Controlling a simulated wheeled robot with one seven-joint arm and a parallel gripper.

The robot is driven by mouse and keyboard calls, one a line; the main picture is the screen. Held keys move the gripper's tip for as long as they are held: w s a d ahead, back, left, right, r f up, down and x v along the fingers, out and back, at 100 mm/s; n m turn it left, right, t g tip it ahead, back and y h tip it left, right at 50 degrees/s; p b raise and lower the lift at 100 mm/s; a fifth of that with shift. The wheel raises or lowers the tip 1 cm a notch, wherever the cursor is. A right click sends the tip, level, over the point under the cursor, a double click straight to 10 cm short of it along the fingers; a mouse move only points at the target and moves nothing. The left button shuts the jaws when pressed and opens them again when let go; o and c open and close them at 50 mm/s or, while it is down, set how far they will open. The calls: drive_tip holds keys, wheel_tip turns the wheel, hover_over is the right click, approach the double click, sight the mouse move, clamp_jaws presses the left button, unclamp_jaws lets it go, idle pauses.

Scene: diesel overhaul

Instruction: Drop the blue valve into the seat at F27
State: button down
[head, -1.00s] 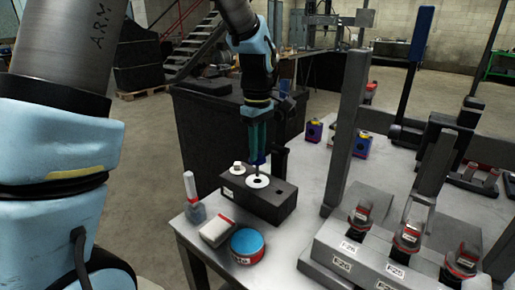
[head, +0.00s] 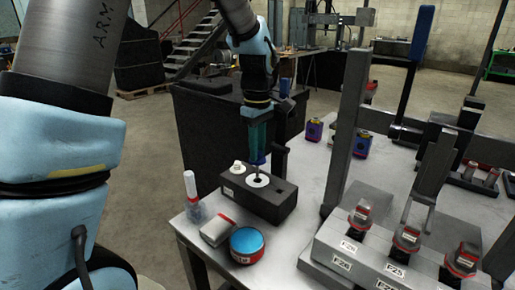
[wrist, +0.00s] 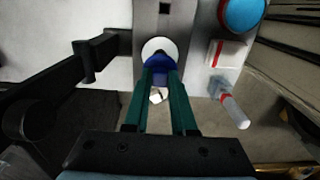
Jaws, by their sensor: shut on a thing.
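My gripper (head: 258,150) has green fingers and points down over the dark block (head: 284,203) at the table's near left corner. It is shut on the blue valve (head: 258,160), of which only a small part shows below the fingertips. In the wrist view the blue valve (wrist: 156,68) lies between the fingertips (wrist: 158,78) and overlaps the edge of a white ring (wrist: 158,47). The same white ring (head: 258,181) lies on the block's top under the valve. I cannot tell whether the valve's stem is in the hole. The block's label is too small to read.
A dark upright post (head: 281,160) is close right of my gripper.

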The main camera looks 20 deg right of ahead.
sight(258, 176)
drive_tip(key=shift+f+b, duration=0.3)
drive_tip(key=shift+f, duration=0.45)
drive_tip(key=shift+f, duration=0.3)
drive_tip(key=shift+f, duration=0.15)
idle(0.5)
drive_tip(key=shift+f+b, duration=0.35)
drive_tip(key=shift+f, duration=0.45)
drive_tip(key=shift+f+b, duration=0.25)
drive_tip(key=shift+b, duration=0.05)
drive_tip(key=shift+f, duration=0.15)
idle(0.5)
drive_tip(key=shift+f, duration=0.4)
drive_tip(key=shift+f, duration=0.25)
idle(0.3)
